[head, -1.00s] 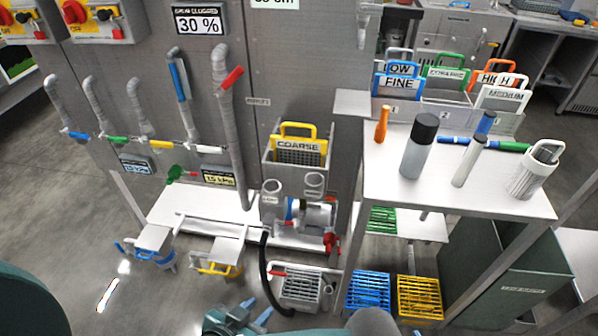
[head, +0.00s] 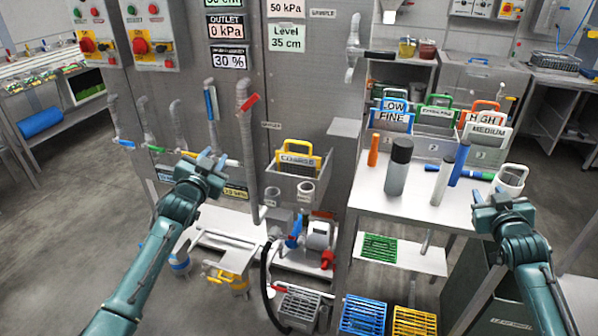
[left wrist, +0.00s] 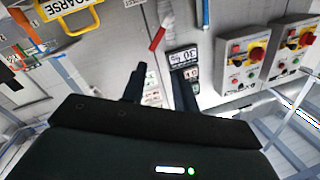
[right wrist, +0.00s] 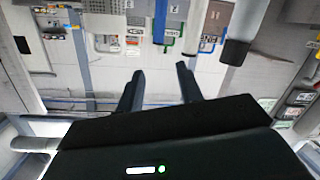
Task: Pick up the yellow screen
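The yellow screen (head: 298,156), a plate with a yellow handle and a COARSE label, stands upright in a grey box on the metal panel. Its lower part is hidden inside the box. It also shows at the top left of the left wrist view (left wrist: 69,9). My left gripper (head: 212,157) is open and empty, to the left of the screen in front of the panel's pipes, apart from it. My right gripper (head: 490,194) is open and empty near the right end of the white side table (head: 420,207), well to the right of the screen.
A grey hooked pipe (head: 246,140) rises between my left gripper and the screen. The side table holds a dark-capped bottle (head: 397,170), an orange bottle (head: 373,150) and a white mug (head: 511,180). A rack behind holds blue, green, orange and white screens (head: 488,133).

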